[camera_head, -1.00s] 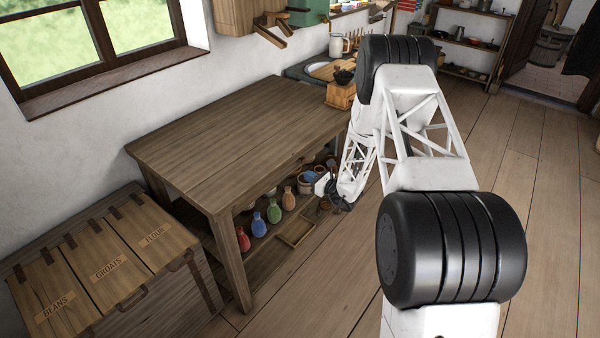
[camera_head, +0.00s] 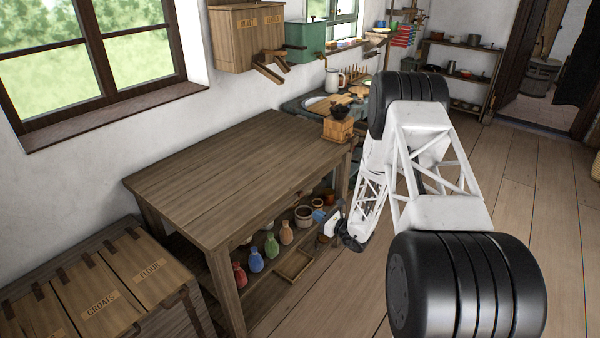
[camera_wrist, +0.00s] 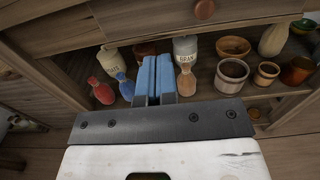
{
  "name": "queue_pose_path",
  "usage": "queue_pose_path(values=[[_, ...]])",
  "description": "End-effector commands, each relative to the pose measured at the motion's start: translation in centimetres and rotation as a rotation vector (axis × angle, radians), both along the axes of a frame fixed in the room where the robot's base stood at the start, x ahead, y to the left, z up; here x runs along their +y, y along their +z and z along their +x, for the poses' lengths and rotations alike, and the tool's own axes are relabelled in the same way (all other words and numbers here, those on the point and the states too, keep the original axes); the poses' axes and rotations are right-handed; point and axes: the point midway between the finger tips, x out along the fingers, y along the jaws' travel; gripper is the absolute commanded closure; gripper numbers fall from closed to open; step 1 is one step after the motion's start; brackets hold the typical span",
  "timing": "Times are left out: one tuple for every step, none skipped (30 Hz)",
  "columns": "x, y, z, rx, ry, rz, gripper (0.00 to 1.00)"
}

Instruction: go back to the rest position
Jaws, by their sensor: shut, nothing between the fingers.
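My gripper (camera_wrist: 155,78) shows in the wrist view as two blue fingers side by side, pressed together with nothing between them. It points toward the lower shelf of the wooden table and seems apart from the things there.
The shelf holds a red bottle (camera_wrist: 101,91), a blue bottle (camera_wrist: 125,86), jars and bowls (camera_wrist: 231,75). A coffee grinder (camera_head: 338,130) stands by the table's far corner. A labelled chest (camera_head: 100,290) is at lower left.

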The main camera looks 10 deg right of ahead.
Motion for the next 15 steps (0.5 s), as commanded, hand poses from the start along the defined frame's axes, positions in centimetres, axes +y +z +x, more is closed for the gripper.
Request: queue_pose_path(values=[[0.0,0.0,0.0,-0.001,0.001,-0.001,1.00],[0.0,0.1,0.0,-0.001,0.002,-0.001,1.00],[0.1,0.3,0.0,-0.001,0.005,-0.003,1.00],[0.2,0.4,-0.1,-0.004,0.009,-0.005,1.00],[0.3,0.6,-0.1,-0.005,0.013,-0.008,1.00],[0.4,1.0,-0.2,-0.007,0.021,-0.013,1.00],[0.5,1.3,-0.3,-0.010,0.028,-0.017,1.00],[0.7,1.7,-0.4,-0.013,0.037,-0.023,1.00],[1.0,2.3,-0.6,-0.017,0.052,-0.031,1.00],[1.2,2.9,-0.7,-0.021,0.064,-0.038,1.00],[1.5,3.5,-0.9,-0.026,0.077,-0.047,1.00],[1.8,4.3,-1.2,-0.032,0.098,-0.060,1.00],[2.1,5.1,-1.4,-0.037,0.115,-0.072,1.00],[2.4,5.8,-1.7,-0.043,0.131,-0.083,1.00],[2.8,6.8,-2.2,-0.050,0.157,-0.100,1.00]])
